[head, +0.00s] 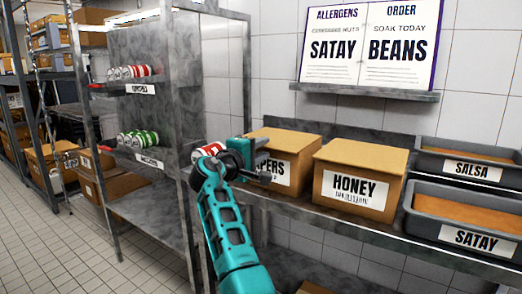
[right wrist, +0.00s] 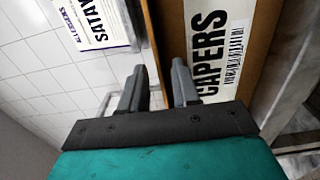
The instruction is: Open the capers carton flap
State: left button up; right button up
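The capers carton (head: 287,141) is a brown box on the metal shelf, left of the honey carton. Its top looks flat and closed. Its white label is partly hidden by my right gripper (head: 262,174), which is at the carton's front left. In the right wrist view the carton (right wrist: 262,50) appears turned on its side, with the CAPERS label. There my right gripper (right wrist: 159,68) is open, a gap between its fingers. One finger overlaps the label side and the other lies past the carton's edge against the wall; contact cannot be told. My left gripper is not in view.
The honey carton (head: 359,180) stands close on the right. Beyond it are the salsa bin (head: 432,160) and satay bin (head: 426,211). A metal rack (head: 178,110) with red and green cans stands left. A sign (head: 368,45) hangs above.

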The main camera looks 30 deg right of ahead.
jog(key=shift+w+d, duration=0.1)
jog(key=shift+d, duration=0.1)
grip_shut()
dwell(1.4)
